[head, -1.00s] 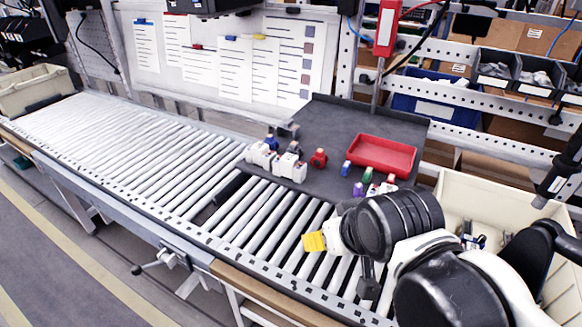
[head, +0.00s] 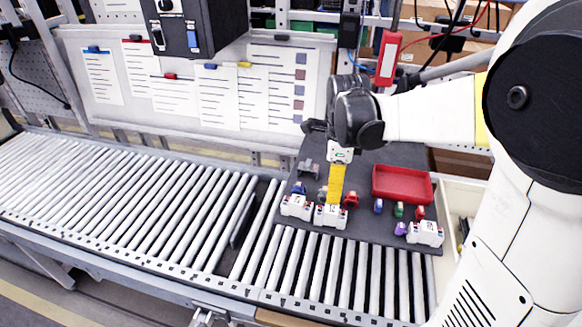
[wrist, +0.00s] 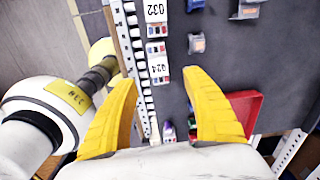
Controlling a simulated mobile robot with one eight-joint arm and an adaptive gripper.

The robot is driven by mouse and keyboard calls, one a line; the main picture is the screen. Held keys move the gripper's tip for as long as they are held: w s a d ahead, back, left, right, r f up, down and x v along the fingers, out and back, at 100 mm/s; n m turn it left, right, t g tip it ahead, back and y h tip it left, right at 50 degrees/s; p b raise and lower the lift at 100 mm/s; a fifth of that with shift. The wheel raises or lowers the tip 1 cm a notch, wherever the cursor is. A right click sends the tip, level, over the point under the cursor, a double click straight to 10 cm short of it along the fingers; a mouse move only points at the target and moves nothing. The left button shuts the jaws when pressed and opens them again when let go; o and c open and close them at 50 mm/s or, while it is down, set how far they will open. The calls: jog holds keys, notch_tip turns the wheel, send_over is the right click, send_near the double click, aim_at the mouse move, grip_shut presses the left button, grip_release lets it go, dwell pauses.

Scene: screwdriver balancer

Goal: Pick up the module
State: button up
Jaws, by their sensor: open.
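White modules stand on the dark mat at the roller conveyor's edge. One module (head: 296,206) is at the left, a second module (head: 331,216) is just right of it, and a third module (head: 425,233) is at the mat's right corner. My gripper (head: 334,200) points down with its yellow fingers over the second module. In the wrist view the open fingers (wrist: 160,76) are spread to either side of a module labelled 024 (wrist: 159,70), with nothing held. A module labelled 032 (wrist: 155,12) lies beyond it. Contact or height above the module cannot be told.
A red tray (head: 402,184) sits on the mat at right. Small coloured pieces stand around it, including a red piece (head: 351,199) close beside my gripper. The roller conveyor (head: 130,190) is clear at left. A cream bin (head: 455,205) is at right.

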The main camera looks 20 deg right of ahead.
aim_at(332, 209)
jog(key=f, duration=0.3)
jog(key=f+b, duration=0.1)
jog(key=f, duration=0.1)
jog(key=shift+s+d, duration=0.1)
jog(key=shift+d, duration=0.2)
jog(key=f, duration=0.2)
jog(key=f+b, duration=0.1)
jog(key=f, duration=0.2)
jog(key=shift+a+f, duration=0.3)
jog(key=shift+f, duration=0.1)
grip_shut()
